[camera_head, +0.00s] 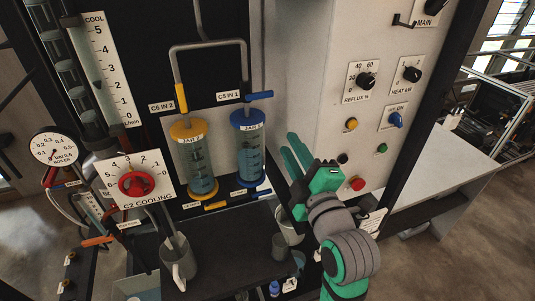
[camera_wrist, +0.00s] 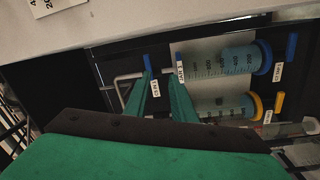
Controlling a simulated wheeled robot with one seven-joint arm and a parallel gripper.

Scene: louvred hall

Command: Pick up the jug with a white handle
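A pale grey jug (camera_head: 180,262) with a whitish handle stands upright on the dark shelf at the lower left in the head view, below the C2 cooling dial. Another pale vessel (camera_head: 288,232) stands farther right, partly hidden by my arm; I cannot tell its handle. My gripper (camera_head: 296,153) is raised in front of the panel, right of the blue-capped cylinder and well to the right of the grey jug. Its green fingers are apart with nothing between them, as the wrist view also shows (camera_wrist: 164,78). The jug is not visible in the wrist view.
Yellow-capped (camera_head: 195,160) and blue-capped (camera_head: 248,150) glass cylinders stand on the rig behind the shelf. A small grey cup (camera_head: 279,247) is on the shelf. The control panel (camera_head: 375,45) with knobs is close behind my gripper. A white bench (camera_head: 440,170) lies at right.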

